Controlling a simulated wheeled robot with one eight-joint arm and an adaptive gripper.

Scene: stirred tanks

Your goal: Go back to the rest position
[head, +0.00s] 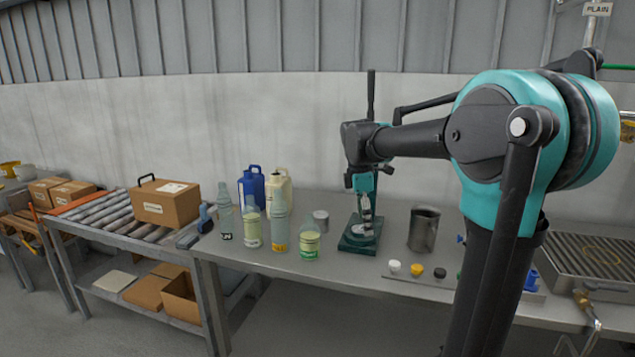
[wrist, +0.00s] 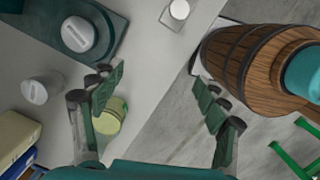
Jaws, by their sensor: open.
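My gripper (head: 366,208) hangs from my teal and black arm above the bench, pointing down over the dark green stand (head: 356,246) in the head view. In the wrist view my gripper (wrist: 157,78) has its two green-padded fingers spread wide, with nothing between them but the bench edge and the floor. The green stand (wrist: 118,22) with a round grey piece on it lies beyond the left finger. A bottle with a yellow-green body (wrist: 112,114) is partly hidden behind that finger.
Several bottles (head: 279,230) and a blue jug (head: 251,187) stand left of the stand. A metal beaker (head: 424,228) and a strip with coloured knobs (head: 416,272) are to its right. A wooden barrel (wrist: 250,65) fills the wrist view's upper right. A carton (head: 165,204) sits on rollers.

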